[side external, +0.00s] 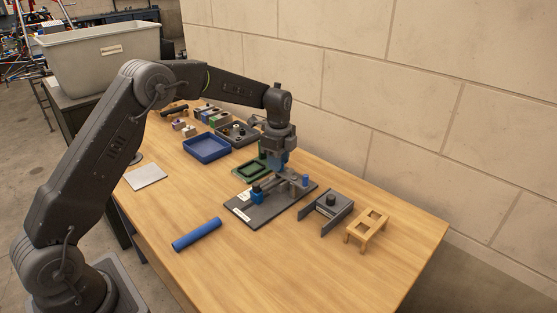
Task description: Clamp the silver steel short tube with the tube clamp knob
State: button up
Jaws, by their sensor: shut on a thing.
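My gripper (277,153) points down over the back part of a dark plate (257,216). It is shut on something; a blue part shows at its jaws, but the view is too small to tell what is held. A clamp fixture stands on the plate, with a blue block (257,197) at the left under a dark knob-like top, and a small blue piece (305,180) at the right. A short grey piece (278,181), possibly the silver steel short tube, lies between them, close under my gripper. The exact contact there is hidden.
A blue tube (197,234) lies at the front left. A grey bracket with a black knob (331,207) and a wooden stand (367,229) are at right. A blue tray (206,148), a green tray (251,171) and small parts lie behind. The front right tabletop is clear.

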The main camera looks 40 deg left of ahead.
jog(key=shift+r, duration=0.1)
jog(key=o, duration=0.9)
notch_tip(320, 180, up, 14)
jog(key=shift+f, duration=0.1)
